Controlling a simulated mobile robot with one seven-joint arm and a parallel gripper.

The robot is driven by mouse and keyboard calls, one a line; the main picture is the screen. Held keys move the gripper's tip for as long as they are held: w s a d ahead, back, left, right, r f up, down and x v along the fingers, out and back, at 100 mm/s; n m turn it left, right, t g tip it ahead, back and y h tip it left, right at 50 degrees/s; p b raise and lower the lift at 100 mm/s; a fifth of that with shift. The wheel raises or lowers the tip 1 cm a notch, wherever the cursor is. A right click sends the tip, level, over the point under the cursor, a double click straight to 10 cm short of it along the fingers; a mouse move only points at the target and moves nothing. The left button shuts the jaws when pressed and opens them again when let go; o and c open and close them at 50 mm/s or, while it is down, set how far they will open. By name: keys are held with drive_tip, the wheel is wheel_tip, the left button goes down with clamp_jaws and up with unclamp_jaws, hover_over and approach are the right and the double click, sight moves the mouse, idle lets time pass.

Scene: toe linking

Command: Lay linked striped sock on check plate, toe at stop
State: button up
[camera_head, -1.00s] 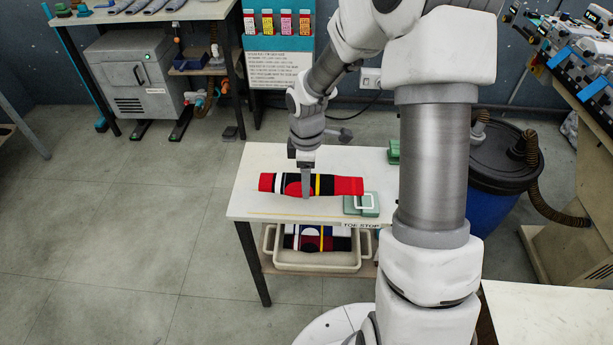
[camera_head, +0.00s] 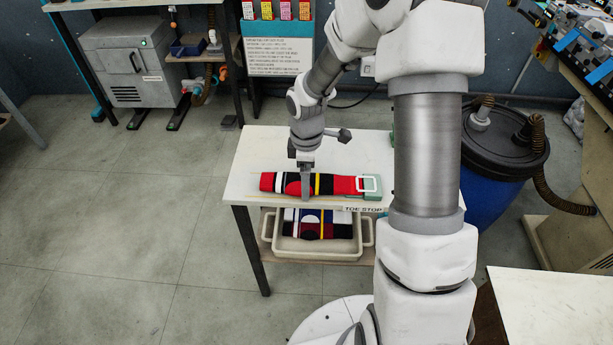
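The striped sock (camera_head: 268,182) is red, black and white with a yellow stripe, and lies stretched left to right at the white-topped table's front. My gripper (camera_head: 306,186) comes down from above over the sock's middle. One grey finger shows in front of the sock; the other is hidden, and the jaws look closed on the cloth. A green block (camera_head: 374,196) with a white square frame (camera_head: 378,184) sits at the sock's right end, which reaches the frame. A "TOE STOP" label (camera_head: 362,209) is on the front edge below it. Whether the sock touches the surface is unclear.
A cream tray (camera_head: 318,254) with folded striped socks (camera_head: 300,224) stands on the shelf below the table (camera_head: 250,160). A blue drum (camera_head: 488,202) stands to the right. My arm hides the table's right part. The tabletop behind the sock is mostly clear.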

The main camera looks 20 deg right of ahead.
idle(0.5)
wheel_tip(320, 180, up, 7)
drive_tip(key=p, duration=0.6)
idle(0.3)
drive_tip(key=shift+r, duration=0.2)
drive_tip(key=s+d+r+m+t+h+p, duration=0.1)
drive_tip(key=s+r+m+p, duration=0.2)
drive_tip(key=r, duration=0.7)
drive_tip(key=s+r+m+t+p, duration=0.15)
drive_tip(key=s+r+m, duration=0.25)
drive_tip(key=r, duration=0.7)
drive_tip(key=s+r+m+t, duration=0.1)
drive_tip(key=s+r+m, duration=0.1)
drive_tip(key=s+r, duration=0.1)
drive_tip(key=s+r+m+t+p, duration=0.1)
drive_tip(key=s+r+m, duration=0.2)
drive_tip(key=s, duration=0.3)
drive_tip(key=s+a+r+m+t+y+p, duration=0.1)
drive_tip(key=s+r+m, duration=0.1)
drive_tip(key=s+r, duration=0.2)
drive_tip(key=shift+s+r, duration=0.2)
drive_tip(key=shift+r, duration=0.15)
